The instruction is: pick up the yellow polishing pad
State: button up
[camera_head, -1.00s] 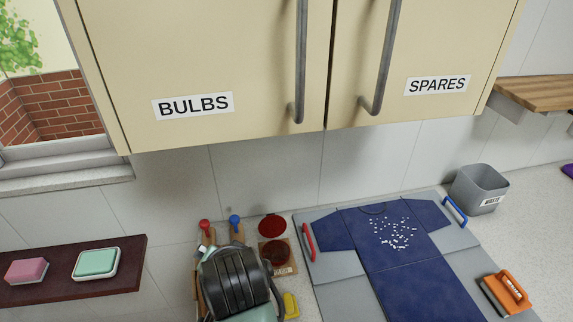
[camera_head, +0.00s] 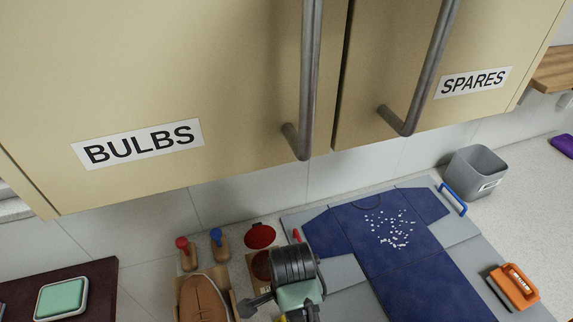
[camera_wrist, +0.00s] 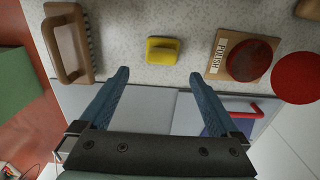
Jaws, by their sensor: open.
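The yellow polishing pad (camera_wrist: 163,50), a small block with a raised grip, lies on the speckled counter in the wrist view. My gripper (camera_wrist: 159,76) is open and empty, its two blue-grey fingers spread wide. In the wrist picture the pad lies just beyond the fingertips, between their lines; the height gap is hard to tell. In the head view my arm covers nearly all of the pad, and my fingertips are hidden.
Beside the pad are a brown handled brush (camera_wrist: 68,45) and a cardboard tray labelled POLISH (camera_wrist: 222,52) with a dark red disc. A red lid (camera_head: 260,236) lies nearby. A grey board with a blue shirt (camera_head: 400,262) is at right. Cupboards (camera_head: 240,90) hang above.

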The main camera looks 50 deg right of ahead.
jog(key=shift+w+a+f+p, duration=0.15)
jog(key=shift+f+p, duration=0.25)
jog(key=shift+f, duration=1.5)
jog(key=shift+w+f+p, duration=0.15)
jog(key=shift+f+p, duration=0.2)
jog(key=shift+f, duration=1.55)
jog(key=shift+c, duration=0.3)
jog(key=c, duration=1.4)
notch_tip(320, 180, up, 10)
jog(key=shift+r+b, duration=0.1)
jog(key=shift+b, duration=0.5)
jog(key=o, duration=0.7)
jog(key=c, duration=0.5)
